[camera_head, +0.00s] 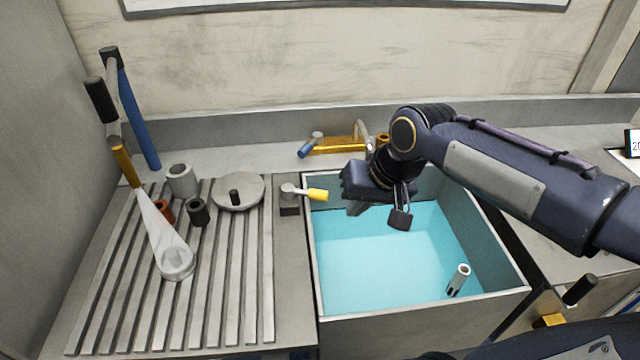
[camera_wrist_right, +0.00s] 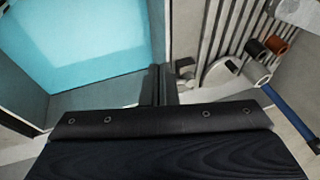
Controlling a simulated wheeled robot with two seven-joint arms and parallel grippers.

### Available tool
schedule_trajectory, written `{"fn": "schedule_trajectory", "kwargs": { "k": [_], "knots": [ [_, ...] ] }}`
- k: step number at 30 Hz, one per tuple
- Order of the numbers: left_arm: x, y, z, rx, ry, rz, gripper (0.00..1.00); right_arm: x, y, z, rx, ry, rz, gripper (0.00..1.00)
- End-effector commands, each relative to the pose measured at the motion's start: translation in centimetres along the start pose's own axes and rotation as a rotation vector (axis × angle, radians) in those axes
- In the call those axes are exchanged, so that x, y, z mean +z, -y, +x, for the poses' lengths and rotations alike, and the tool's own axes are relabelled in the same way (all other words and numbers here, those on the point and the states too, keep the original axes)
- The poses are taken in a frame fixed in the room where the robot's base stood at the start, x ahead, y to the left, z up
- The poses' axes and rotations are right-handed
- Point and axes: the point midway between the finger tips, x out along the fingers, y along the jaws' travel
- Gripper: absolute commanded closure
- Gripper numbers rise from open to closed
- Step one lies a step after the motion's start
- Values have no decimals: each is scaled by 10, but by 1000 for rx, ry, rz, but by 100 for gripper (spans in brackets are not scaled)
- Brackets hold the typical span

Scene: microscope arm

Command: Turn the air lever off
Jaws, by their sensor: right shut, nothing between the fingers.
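A small lever with a yellow grip (camera_head: 317,195) sits on a grey block at the left rim of the basin. Its grip points right, over the basin's edge. Its light metal part shows partly in the right wrist view (camera_wrist_right: 185,72), just right of the fingers. A second lever with a blue grip (camera_head: 306,150) is on the brass tap behind the basin. Neither lever carries a readable label. My right gripper (camera_head: 380,213) is shut and empty, above the basin and right of the yellow grip, apart from it. In the right wrist view its fingers (camera_wrist_right: 160,86) are together. My left gripper is out of view.
The basin (camera_head: 415,314) holds blue water and a grey tube (camera_head: 459,279). Left of it, a ribbed drainboard (camera_head: 225,300) carries cups, a round lid (camera_head: 238,191) and a clear funnel-shaped piece (camera_head: 165,235).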

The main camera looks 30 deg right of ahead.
Motion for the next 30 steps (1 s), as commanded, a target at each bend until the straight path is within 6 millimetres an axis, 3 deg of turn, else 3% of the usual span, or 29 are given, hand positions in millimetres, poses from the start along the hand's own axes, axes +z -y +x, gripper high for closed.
{"fn": "schedule_trajectory", "kwargs": {
  "k": [1,6,13,19,30],
  "knots": [
    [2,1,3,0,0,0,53,-23,2,8,37,8,24,100],
    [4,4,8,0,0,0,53,-94,7,32,175,-5,121,100],
    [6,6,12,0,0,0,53,-161,21,65,328,-64,223,100],
    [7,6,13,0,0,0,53,-184,27,79,387,-100,262,100],
    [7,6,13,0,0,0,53,-186,28,80,392,-104,266,100]
  ]
}}
